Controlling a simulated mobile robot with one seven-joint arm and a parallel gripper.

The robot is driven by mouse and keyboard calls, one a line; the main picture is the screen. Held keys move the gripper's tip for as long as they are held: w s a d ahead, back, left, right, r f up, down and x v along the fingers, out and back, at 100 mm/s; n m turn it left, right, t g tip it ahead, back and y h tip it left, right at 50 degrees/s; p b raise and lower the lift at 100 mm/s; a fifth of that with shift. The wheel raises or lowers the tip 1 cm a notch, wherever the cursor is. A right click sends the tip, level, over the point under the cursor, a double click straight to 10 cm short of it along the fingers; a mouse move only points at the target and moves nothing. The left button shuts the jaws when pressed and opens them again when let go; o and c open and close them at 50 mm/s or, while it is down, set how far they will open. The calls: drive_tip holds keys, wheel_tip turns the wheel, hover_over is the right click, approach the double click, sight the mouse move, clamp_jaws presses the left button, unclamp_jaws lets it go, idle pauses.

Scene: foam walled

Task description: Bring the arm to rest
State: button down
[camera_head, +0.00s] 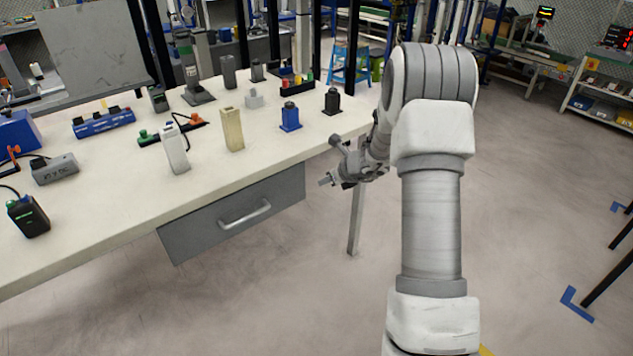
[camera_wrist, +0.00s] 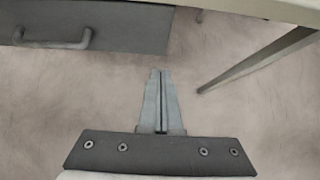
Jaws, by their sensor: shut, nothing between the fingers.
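My gripper (camera_head: 327,181) is in front of the workbench's near edge, to the right of the drawer, with nothing held. In the wrist view my gripper (camera_wrist: 161,72) points over bare floor, its two fingers together and empty. My arm comes up from the lower right of the head view and bends over at the top toward the bench.
A pale workbench (camera_head: 110,215) fills the left, with a grey drawer (camera_head: 215,228) under it. A beige block (camera_head: 232,130), white bottle (camera_head: 174,150), blue block (camera_head: 290,117) and black block (camera_head: 332,102) stand on top. A bench leg (camera_head: 357,220) is near my gripper.

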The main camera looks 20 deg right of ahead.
drive_tip(key=s+a+r+n+g+y, duration=0.1)
drive_tip(key=s+a+r+n, duration=0.65)
drive_tip(key=r, duration=0.25)
drive_tip(key=s+a+r+n+g+y, duration=0.1)
drive_tip(key=s+a+r+n, duration=0.5)
drive_tip(key=s+r+n, duration=0.3)
drive_tip(key=s+d+r+n+h, duration=0.1)
drive_tip(key=s+r+n+h, duration=0.15)
drive_tip(key=s+n, duration=0.7)
drive_tip(key=s+r+n+h, duration=0.25)
drive_tip(key=s+n, duration=0.35)
drive_tip(key=s, duration=0.7)
wheel_tip(320, 180, up, 16)
drive_tip(key=p, duration=1.7)
drive_tip(key=shift+w+d+r+g, duration=0.15)
drive_tip(key=shift+w+g, duration=0.15)
drive_tip(key=shift+g, duration=0.1)
